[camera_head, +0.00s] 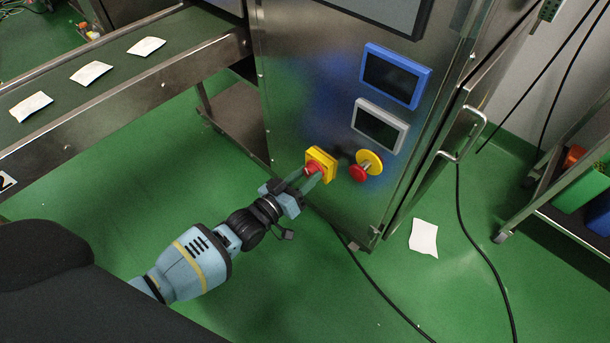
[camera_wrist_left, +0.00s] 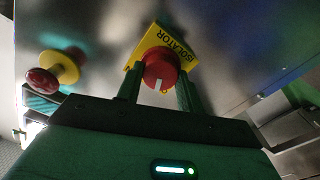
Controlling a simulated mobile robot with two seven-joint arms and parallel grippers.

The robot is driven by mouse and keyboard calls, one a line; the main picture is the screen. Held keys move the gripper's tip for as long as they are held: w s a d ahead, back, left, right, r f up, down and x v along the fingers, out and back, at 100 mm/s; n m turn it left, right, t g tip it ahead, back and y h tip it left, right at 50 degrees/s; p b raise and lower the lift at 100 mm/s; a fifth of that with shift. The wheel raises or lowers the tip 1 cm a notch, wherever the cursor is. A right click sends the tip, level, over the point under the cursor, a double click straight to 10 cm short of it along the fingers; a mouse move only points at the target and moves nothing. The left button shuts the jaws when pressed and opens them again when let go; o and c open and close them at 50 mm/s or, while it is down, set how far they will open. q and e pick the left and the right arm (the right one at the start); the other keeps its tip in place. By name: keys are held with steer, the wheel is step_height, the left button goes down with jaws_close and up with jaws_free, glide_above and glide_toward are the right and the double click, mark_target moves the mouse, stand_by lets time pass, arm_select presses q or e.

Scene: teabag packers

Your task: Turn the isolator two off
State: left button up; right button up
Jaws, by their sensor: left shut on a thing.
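The isolator (camera_head: 323,160) is a red rotary knob on a square yellow plate, mounted on the steel cabinet's front. In the left wrist view the yellow plate (camera_wrist_left: 151,44) reads "ISOLATOR", and the red knob (camera_wrist_left: 161,72) has a white mark at its lower edge. No number shows on the plate. My left gripper (camera_head: 311,170) reaches up from the lower left and is shut on the red knob, with one finger on each side. My right gripper is not in view.
A red emergency stop button (camera_head: 358,173) with a yellow collar sits right of the isolator. Blue-framed (camera_head: 395,76) and grey-framed (camera_head: 380,125) screens are above it. A conveyor (camera_head: 130,85) carries teabags at left. A cable crosses the green floor.

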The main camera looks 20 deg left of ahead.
arm_select(q)
steer(key=n, duration=0.3)
steer(key=shift+n, duration=0.4)
stand_by(0.5)
steer(key=o, duration=1)
steer(key=p+v, duration=0.2)
steer(key=v, duration=0.6)
